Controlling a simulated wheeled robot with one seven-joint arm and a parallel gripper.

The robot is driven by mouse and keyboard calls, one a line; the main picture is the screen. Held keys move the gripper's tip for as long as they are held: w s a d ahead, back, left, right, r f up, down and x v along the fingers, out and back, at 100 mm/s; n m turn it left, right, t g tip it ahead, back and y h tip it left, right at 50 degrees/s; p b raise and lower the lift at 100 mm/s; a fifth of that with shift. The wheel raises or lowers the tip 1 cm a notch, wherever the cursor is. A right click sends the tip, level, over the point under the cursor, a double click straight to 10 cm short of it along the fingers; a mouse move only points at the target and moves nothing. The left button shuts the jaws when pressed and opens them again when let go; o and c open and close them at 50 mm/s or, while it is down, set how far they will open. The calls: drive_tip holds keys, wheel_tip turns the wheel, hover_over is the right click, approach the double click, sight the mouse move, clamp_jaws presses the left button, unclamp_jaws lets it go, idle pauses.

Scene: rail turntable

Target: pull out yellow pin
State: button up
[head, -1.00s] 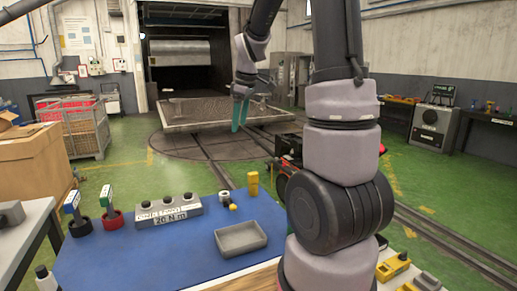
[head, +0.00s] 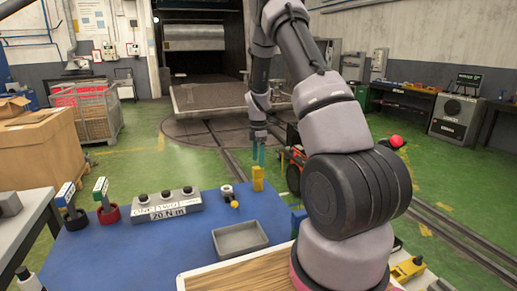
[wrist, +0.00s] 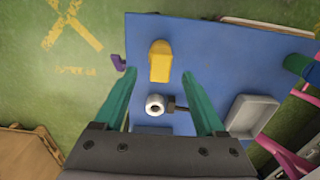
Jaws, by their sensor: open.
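A yellow upright piece (head: 258,179) stands near the far edge of the blue table mat (head: 150,244); it is the likeliest yellow pin. In the wrist view this yellow piece (wrist: 160,61) lies between and slightly beyond my fingertips. My gripper (head: 258,153) is open and empty, teal fingers pointing down just above the piece in the head view. In the wrist view my gripper (wrist: 160,75) shows a wide gap between its fingers.
A grey tray (head: 240,239) sits on the mat in front. A grey block marked 20 N m (head: 167,204) and two upright tools, one with a red base (head: 108,215), stand to the left. Rails and a dark red-and-black cart (head: 294,160) lie beyond the table.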

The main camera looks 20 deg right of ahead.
sight(258, 168)
wheel_tip(258, 168, down, 5)
idle(0.3)
clamp_jaws()
